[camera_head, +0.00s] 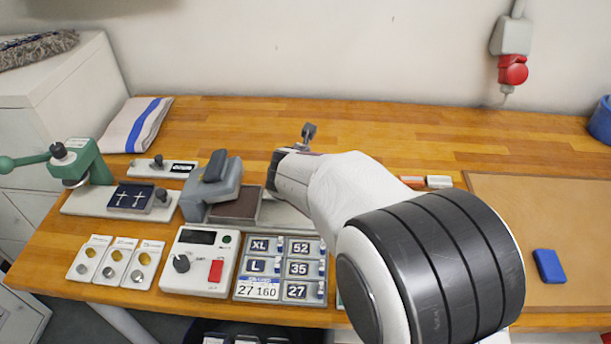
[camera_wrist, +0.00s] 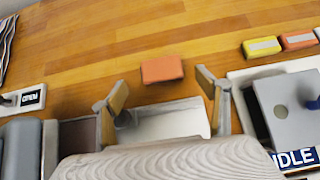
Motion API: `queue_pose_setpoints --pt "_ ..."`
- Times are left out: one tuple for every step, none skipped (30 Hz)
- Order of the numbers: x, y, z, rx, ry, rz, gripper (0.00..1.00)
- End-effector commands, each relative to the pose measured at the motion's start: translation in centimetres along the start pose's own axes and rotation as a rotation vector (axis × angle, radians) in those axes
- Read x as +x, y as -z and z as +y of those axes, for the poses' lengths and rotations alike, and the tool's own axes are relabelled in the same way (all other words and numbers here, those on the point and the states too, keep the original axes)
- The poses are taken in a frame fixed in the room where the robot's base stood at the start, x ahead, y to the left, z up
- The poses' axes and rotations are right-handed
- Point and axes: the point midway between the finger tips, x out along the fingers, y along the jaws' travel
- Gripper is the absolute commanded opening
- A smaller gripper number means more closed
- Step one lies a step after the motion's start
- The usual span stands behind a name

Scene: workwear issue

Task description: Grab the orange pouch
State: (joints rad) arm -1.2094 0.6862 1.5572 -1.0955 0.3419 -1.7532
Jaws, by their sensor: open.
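A plain orange, block-like pouch (camera_wrist: 162,69) lies on the wooden table in the wrist view. It sits just beyond the fingertips, roughly centred between them. My gripper (camera_wrist: 161,92) is open and empty, with one finger on each side of the view and a clear gap between. In the head view my gripper (camera_head: 306,134) shows only partly, above the back of the bench tools. I cannot make out the plain orange pouch in the head view; my arm may hide it.
In the wrist view, a yellow piece (camera_wrist: 262,47) and an orange-red piece (camera_wrist: 298,41), both with pale labels, lie to the right. A grey press (camera_head: 213,187) and a label board (camera_head: 281,268) stand in front. The table behind is mostly clear.

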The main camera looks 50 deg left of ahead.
Motion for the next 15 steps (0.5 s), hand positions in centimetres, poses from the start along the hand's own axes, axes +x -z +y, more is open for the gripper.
queue_pose_setpoints --pt "0.1 0.0 0.0 0.0 0.0 0.0 0.75" --pt "0.2 0.0 0.0 0.0 0.0 0.0 0.75" --pt "0.4 0.1 -0.1 0.0 0.0 0.0 0.75" --pt "0.6 0.1 -0.1 0.0 0.0 0.0 0.75" --pt "0.8 0.1 -0.1 0.0 0.0 0.0 0.75" --pt "1.0 0.1 -0.1 0.0 0.001 0.0 0.75" --pt "1.3 0.1 -0.1 0.0 0.001 0.001 0.75" --pt "1.6 0.2 -0.2 0.0 0.001 0.001 0.75" --pt "1.9 0.2 -0.2 0.0 0.002 0.002 0.75" --pt "2.2 0.2 -0.2 0.001 0.002 0.001 0.75" --pt "2.5 0.2 -0.3 0.001 0.002 0.001 0.75" --pt "2.9 0.3 -0.3 0.001 0.002 0.001 0.75" --pt "3.2 0.3 -0.3 0.001 0.002 0.002 0.75" --pt "3.5 0.3 -0.3 0.001 0.001 0.001 0.75" --pt "3.8 0.2 -0.3 0.001 0.001 0.0 0.75"
